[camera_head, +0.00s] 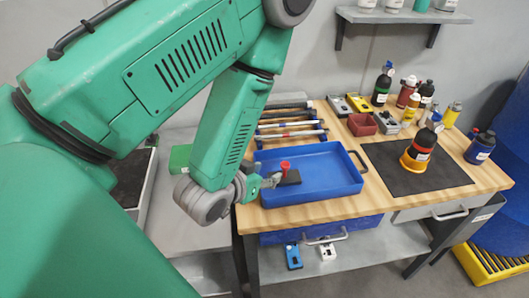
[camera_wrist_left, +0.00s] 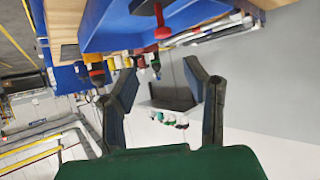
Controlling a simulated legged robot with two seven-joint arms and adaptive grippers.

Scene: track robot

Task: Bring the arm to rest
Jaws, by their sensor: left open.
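My left arm comes in from the left of the head view, large and green, and bends down toward the workbench. My left gripper (camera_head: 268,181) is at the left edge of the blue tray (camera_head: 335,163), close to a dark block with a red knob (camera_head: 285,168) in that tray. In the wrist view my left gripper (camera_wrist_left: 165,95) has its two dark fingers spread apart with nothing between them. The red-knobbed piece also shows in the wrist view (camera_wrist_left: 162,30), beyond the fingers. My right gripper is in neither view.
More bottles, a red bin (camera_head: 362,125) and a blue bottle (camera_head: 480,147) stand at the back and right. A wall shelf (camera_head: 400,16) is above.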

